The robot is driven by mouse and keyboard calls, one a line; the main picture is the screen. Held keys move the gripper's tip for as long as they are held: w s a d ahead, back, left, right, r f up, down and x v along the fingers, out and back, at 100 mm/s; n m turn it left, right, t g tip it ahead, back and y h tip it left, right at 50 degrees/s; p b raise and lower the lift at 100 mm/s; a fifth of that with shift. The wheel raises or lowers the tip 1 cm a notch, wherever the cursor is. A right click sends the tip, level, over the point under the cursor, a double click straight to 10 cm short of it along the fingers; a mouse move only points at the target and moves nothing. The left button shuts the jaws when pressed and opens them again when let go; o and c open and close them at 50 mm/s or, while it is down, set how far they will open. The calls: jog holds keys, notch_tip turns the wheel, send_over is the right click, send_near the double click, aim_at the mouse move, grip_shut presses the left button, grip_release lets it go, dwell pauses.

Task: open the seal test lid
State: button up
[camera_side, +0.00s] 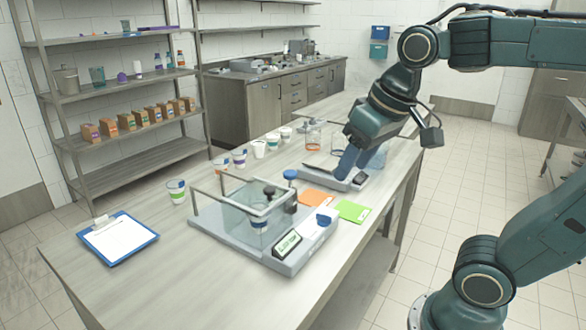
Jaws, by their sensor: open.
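A grey machine (208,222) with clear walls, a metal rail frame, a dark knob and a small green display stands on the front of the table. A cup shows inside its clear chamber. A clear lid seems to sit within the frame, but I cannot tell whether it is shut. Behind it is a smaller grey device (313,178) with a display on its front. My gripper (358,172) points down over this smaller device, with its blue fingers apart and hiding part of it. I cannot tell whether the fingers touch anything. I see nothing held between them.
Orange (316,199) and green (353,211) cards lie between the two devices. Several cups stand along the table's left edge, near a clipboard (118,238).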

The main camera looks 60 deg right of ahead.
jog(key=w+d+r+m+g, duration=0.1)
jog(key=w+m, duration=0.1)
jog(key=w, duration=0.4)
jog(key=w+d+r+m+g, duration=0.1)
jog(key=w+d+r+m, duration=0.1)
jog(key=w, duration=0.5)
jog(key=m+g, duration=0.2)
jog(key=m, duration=0.1)
send_over(269, 188)
notch_tip(269, 188, down, 4)
jog(key=shift+s+f, duration=0.15)
jog(key=shift+f, duration=0.05)
jog(key=shift+f, duration=0.15)
notch_tip(269, 188, down, 14)
jog(key=shift+r, duration=0.25)
grip_shut()
